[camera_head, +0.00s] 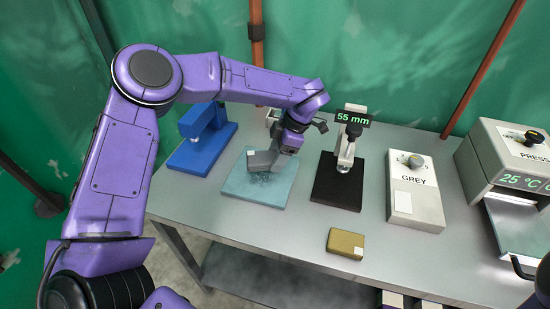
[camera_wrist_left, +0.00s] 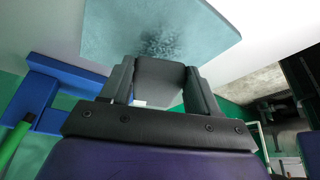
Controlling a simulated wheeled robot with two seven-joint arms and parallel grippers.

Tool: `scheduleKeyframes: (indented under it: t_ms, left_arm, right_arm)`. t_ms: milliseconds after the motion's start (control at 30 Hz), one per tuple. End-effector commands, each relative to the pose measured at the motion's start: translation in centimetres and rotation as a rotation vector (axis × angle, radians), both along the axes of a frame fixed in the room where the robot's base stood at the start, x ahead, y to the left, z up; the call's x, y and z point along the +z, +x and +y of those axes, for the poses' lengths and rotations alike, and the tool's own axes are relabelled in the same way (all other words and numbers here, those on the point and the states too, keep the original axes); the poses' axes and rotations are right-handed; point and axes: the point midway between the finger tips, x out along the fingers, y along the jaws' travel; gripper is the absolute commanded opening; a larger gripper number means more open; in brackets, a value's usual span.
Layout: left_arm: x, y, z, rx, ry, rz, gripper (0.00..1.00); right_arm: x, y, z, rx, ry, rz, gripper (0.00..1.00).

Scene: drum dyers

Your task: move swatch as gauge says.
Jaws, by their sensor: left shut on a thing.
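My left gripper (camera_head: 262,162) is over the pale teal mat (camera_head: 240,190), fingers pointing down. In the left wrist view the left gripper (camera_wrist_left: 160,85) is shut on a dark grey swatch (camera_wrist_left: 158,78), with a small white patch at its lower edge. The teal mat (camera_wrist_left: 100,30) lies beyond the fingers, with a dark ruffled spot near the swatch; I cannot tell whether the swatch touches it. The gauge (camera_head: 353,118) reads "55 mm" in green and stands on a black base (camera_head: 338,190).
A blue stand (camera_head: 203,140) is left of the mat. A box marked GREY (camera_head: 414,195) with a knob is right of the gauge. A press (camera_head: 500,160) reading 25 °C is at far right. A brown block (camera_head: 345,243) lies at the front. Bare grey table surrounds it.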

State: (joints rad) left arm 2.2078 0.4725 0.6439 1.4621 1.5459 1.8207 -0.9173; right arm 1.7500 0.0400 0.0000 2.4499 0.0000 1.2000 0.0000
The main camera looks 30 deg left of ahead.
Motion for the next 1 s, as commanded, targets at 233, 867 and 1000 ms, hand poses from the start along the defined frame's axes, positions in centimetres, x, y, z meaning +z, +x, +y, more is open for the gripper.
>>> scheduleKeyframes:
  t_ms: [233,867,1000]
  left_arm:
    - [-2.8,1.3,1.2,-0.001,0.0,0.004,0.27]
    - [-5.4,1.3,1.2,0.001,-0.001,-0.001,0.86]
    - [-5.3,1.3,1.2,0.001,-0.001,-0.001,0.86]
  right_arm:
    - [1.6,0.0,0.0,0.0,0.0,0.0,0.66]
    - [2.0,0.0,0.0,0.0,0.0,0.0,0.66]
    - [2.0,0.0,0.0,0.0,0.0,0.0,0.66]
